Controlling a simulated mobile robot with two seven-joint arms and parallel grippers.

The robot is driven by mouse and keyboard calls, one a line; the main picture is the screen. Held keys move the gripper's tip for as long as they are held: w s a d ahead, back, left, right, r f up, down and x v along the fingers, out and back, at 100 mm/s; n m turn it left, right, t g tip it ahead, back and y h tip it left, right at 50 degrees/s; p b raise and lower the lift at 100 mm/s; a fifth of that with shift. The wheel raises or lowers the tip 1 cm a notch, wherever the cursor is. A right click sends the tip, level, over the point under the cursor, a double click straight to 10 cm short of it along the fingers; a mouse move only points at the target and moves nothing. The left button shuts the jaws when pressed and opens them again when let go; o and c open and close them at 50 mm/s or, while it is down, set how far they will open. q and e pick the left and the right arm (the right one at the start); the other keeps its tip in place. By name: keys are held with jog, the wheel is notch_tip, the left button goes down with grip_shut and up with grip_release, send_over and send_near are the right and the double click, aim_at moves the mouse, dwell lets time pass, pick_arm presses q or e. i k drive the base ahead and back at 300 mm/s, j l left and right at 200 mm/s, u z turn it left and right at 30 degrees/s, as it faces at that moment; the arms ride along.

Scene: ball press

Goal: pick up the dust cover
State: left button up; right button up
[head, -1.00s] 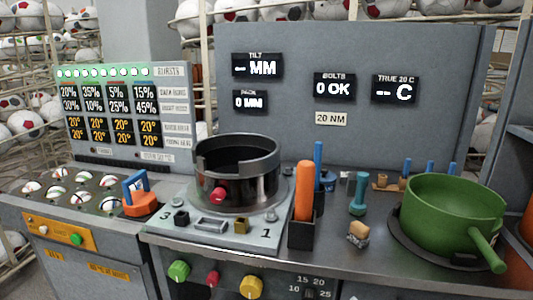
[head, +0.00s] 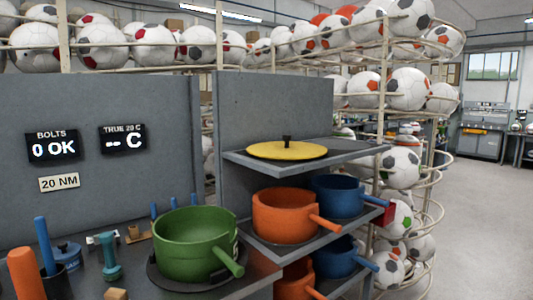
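A flat yellow round disc with a small black knob (head: 287,150), which looks like the dust cover, lies on the top grey shelf (head: 345,147) right of the workbench in the head view. Its knob points up. Nothing covers it. Neither of my grippers is in view.
Orange pots (head: 285,214) and blue pots (head: 338,195) stand on the shelves below, handles sticking out to the right. A green pot (head: 190,240) sits on the bench at left, near a teal dumbbell-shaped tool (head: 110,258). Racks of footballs (head: 400,90) stand behind. Open floor (head: 475,220) lies at right.

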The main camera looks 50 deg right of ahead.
aim_at(285, 151)
jog(key=z, duration=1.7)
jog(key=i+l, duration=0.15)
jog(key=l, duration=0.2)
jog(key=i+l+u, duration=0.1)
jog(key=l, duration=0.25)
jog(key=i, duration=0.1)
